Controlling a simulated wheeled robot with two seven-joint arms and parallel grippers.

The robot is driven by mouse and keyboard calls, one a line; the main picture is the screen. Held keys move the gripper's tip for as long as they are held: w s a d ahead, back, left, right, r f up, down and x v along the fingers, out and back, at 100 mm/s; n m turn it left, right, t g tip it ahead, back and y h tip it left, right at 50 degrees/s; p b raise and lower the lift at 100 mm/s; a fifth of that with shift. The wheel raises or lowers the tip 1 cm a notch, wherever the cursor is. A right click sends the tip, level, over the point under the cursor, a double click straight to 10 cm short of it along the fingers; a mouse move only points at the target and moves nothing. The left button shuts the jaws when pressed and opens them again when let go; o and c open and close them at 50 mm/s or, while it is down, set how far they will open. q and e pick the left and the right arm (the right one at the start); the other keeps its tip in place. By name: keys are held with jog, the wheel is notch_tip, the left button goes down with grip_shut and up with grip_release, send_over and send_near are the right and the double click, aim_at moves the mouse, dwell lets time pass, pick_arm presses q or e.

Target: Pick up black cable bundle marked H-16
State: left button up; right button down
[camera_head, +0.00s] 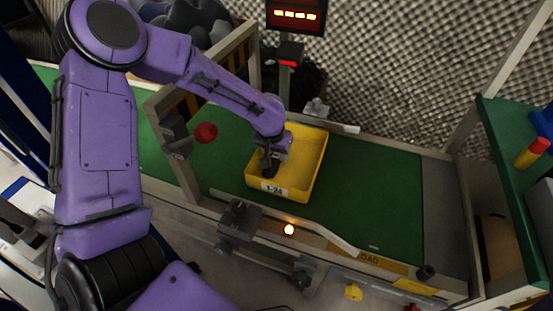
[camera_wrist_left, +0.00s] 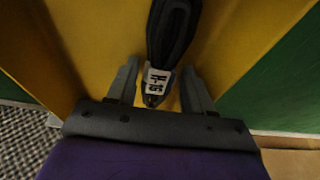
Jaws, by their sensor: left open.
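The black cable bundle (camera_wrist_left: 171,35) lies in the yellow tray (camera_head: 309,165). Its white tag (camera_wrist_left: 156,80) reads H-16 in the left wrist view. The tray carries a label, 1-24, and sits on a green belt. My left gripper (camera_head: 268,172) reaches down into the tray. In the left wrist view the two fingers of my left gripper (camera_wrist_left: 160,90) stand apart on either side of the tagged end of the bundle. I cannot tell whether they touch it. In the head view the gripper hides most of the bundle. My right gripper is not in view.
The green belt (camera_head: 375,190) is clear to the right of the tray. A metal frame with a red knob (camera_head: 206,132) stands left of the tray. A green shelf (camera_head: 515,140) with a red-and-yellow cylinder (camera_head: 531,153) stands at the right.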

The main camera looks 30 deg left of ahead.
pick_arm(q)
jog(key=c, duration=0.9)
jog(key=shift+o, duration=0.2)
jog(key=shift+r, duration=0.15)
